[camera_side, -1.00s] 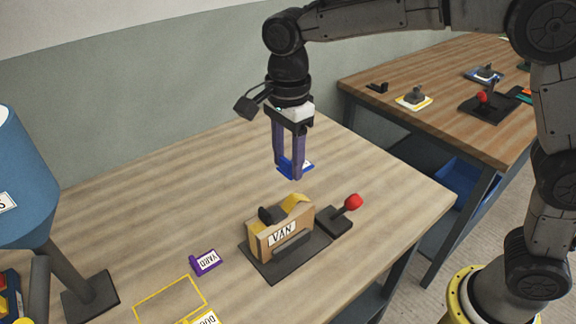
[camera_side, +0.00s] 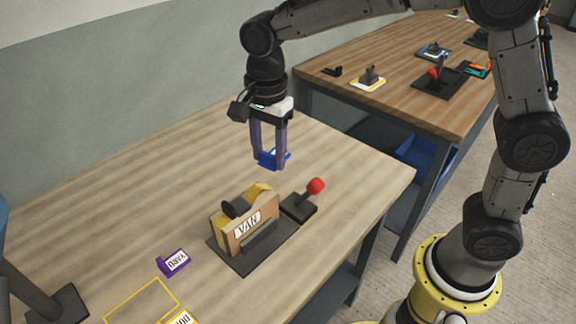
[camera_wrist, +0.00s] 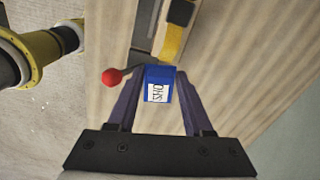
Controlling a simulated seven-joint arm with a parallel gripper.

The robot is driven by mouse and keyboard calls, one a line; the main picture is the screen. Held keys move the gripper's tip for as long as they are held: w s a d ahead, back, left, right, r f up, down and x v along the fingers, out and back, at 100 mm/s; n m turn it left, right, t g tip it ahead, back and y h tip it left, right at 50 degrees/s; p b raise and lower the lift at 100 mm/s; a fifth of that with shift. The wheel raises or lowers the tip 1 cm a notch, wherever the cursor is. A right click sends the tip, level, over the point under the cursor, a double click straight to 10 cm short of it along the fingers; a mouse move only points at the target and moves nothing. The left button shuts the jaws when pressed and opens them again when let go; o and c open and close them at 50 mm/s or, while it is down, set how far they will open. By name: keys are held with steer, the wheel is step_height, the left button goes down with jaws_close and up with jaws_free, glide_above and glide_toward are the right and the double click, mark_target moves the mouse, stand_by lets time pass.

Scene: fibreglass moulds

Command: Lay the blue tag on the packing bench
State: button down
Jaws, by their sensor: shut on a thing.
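The blue tag (camera_side: 273,159) is between the fingertips of my gripper (camera_side: 268,163), which is shut on it. In the wrist view the tag (camera_wrist: 158,74) is held between the two purple fingers, and its white label, lettered something like "SHO", faces the camera. My gripper points down over the back right of the near wooden bench (camera_side: 120,200), behind the VAN block. The gap between the tag and the bench top cannot be told. A second wooden bench (camera_side: 390,95) stands at the right; nothing legible shows which one is the packing bench.
The VAN block (camera_side: 240,222) sits on a dark plate in front of my gripper, beside a red-knobbed lever (camera_side: 315,187). A purple tag (camera_side: 173,262) and a yellow outline (camera_side: 140,305) lie nearer. The far bench holds several small items. The near bench's back left is bare.

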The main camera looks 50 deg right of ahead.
steer(key=s+d+f+m, duration=0.25)
steer(key=s+d, duration=0.35)
steer(key=d, duration=0.7)
glide_above(287, 172)
step_height(287, 172, down, 10)
steer(key=shift+s+f, duration=0.1)
steer(key=shift+f, duration=1.65)
steer(key=shift+f, duration=0.2)
steer(key=shift+c, duration=1.5)
jaws_free()
steer(key=shift+r, duration=0.1)
